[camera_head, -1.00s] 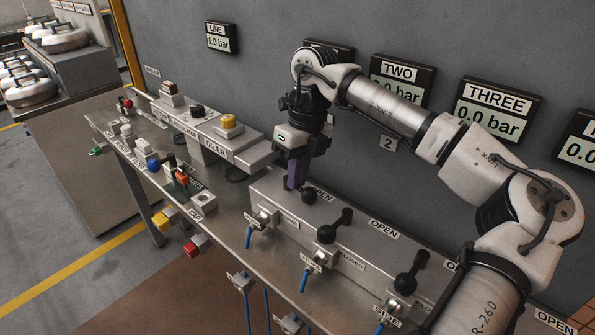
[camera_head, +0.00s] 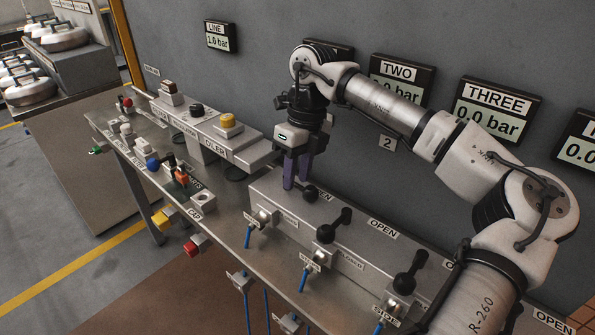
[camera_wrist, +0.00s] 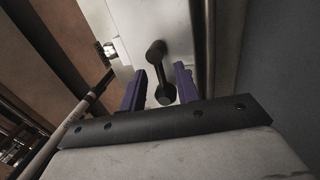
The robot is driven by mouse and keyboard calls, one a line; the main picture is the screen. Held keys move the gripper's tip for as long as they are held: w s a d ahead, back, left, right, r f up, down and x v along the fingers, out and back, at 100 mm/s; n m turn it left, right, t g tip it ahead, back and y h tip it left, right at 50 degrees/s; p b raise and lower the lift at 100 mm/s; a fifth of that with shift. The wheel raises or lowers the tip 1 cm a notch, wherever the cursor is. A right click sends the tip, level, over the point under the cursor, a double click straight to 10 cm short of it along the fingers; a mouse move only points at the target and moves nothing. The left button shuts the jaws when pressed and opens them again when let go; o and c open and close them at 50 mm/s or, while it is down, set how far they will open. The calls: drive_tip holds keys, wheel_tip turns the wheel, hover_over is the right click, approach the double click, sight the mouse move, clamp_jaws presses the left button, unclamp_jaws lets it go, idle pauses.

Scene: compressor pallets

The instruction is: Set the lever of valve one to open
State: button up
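The black lever of valve one (camera_head: 311,193) is on the grey valve box (camera_head: 290,207), beside a partly covered OPEN label (camera_head: 327,198). Only its rounded knob shows clearly in the head view; the rest is hidden by my fingers. My gripper (camera_head: 297,172) points down over this lever with its two purple fingers apart. In the wrist view the lever (camera_wrist: 157,56) lies between the fingers of my gripper (camera_wrist: 160,78). A gap shows on its left; it is close to the right finger, and I cannot tell whether they touch.
The levers of valve two (camera_head: 335,225) and valve three (camera_head: 411,273) stand farther along the box. Gauges TWO (camera_head: 402,82) and THREE (camera_head: 496,110) hang on the wall behind my arm. A unit with a yellow knob (camera_head: 229,121) stands left of my gripper.

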wheel_tip(320, 180, up, 7)
drive_tip(key=w, duration=0.1)
drive_tip(key=shift+d+r, duration=0.2)
drive_tip(key=shift+d, duration=0.25)
idle(0.4)
